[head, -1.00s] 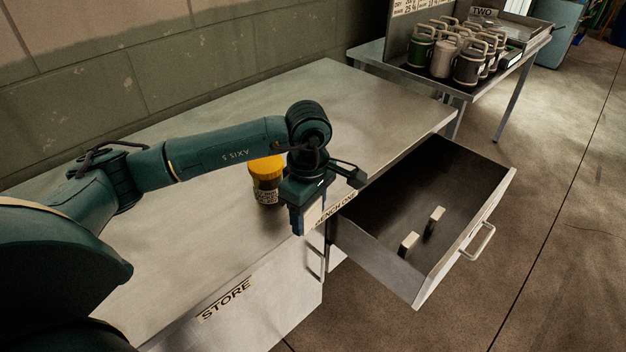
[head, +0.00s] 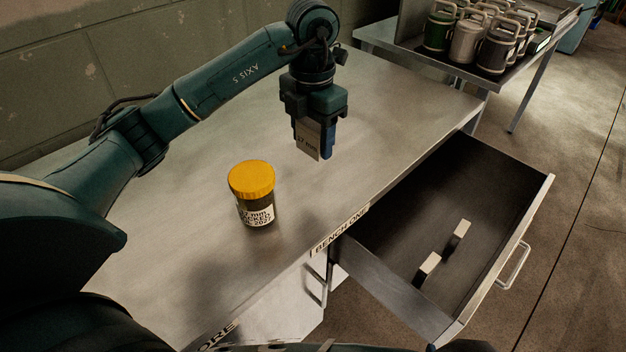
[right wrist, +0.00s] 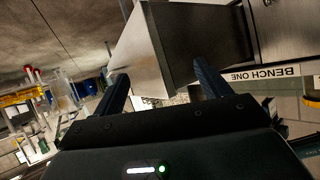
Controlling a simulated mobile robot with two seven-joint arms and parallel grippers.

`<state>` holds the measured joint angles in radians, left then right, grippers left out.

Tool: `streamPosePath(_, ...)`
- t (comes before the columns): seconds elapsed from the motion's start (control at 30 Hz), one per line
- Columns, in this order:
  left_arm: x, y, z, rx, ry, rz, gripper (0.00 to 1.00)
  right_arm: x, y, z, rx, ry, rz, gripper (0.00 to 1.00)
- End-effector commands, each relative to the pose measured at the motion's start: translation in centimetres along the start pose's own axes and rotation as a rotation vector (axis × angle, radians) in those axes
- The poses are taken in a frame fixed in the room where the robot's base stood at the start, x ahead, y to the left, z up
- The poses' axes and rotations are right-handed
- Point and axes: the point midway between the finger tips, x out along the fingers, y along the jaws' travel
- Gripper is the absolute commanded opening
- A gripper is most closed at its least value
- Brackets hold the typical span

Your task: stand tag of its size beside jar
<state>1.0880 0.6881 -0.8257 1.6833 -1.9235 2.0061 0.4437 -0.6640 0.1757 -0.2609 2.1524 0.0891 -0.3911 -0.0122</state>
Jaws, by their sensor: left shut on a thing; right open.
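The jar (head: 256,208) with a yellow lid stands upright on the bench top (head: 170,235). Two more small tags (head: 427,268) (head: 460,234) lie or stand in the open drawer. My right gripper (right wrist: 161,72) is open and empty in the right wrist view.
The open drawer (head: 450,320) juts out from the bench front. The bench is clear around the jar. A block wall (head: 130,60) runs behind.

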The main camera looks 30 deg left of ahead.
Motion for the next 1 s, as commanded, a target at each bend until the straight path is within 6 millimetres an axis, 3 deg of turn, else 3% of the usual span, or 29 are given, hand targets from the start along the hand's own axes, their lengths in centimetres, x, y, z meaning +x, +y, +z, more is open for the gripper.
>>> streamPosePath(0.23, 4.5, -0.1, -0.1, 0.002, 0.004, -0.002, 0.33, -0.5, -0.3, 0.3, 0.013, -0.008, -0.002, 0.76)
streamPosePath(0.7, 9.7, -0.1, -0.1, 0.003, 0.003, -0.001, 0.33, -0.4, -0.2, 0.5, 0.006, -0.015, 0.001, 0.76)
streamPosePath(1.0, 10.0, 0.0, 0.0, 0.003, 0.0, 0.001, 0.33, -0.3, -0.1, 0.7, 0.001, -0.017, 0.001, 0.76)
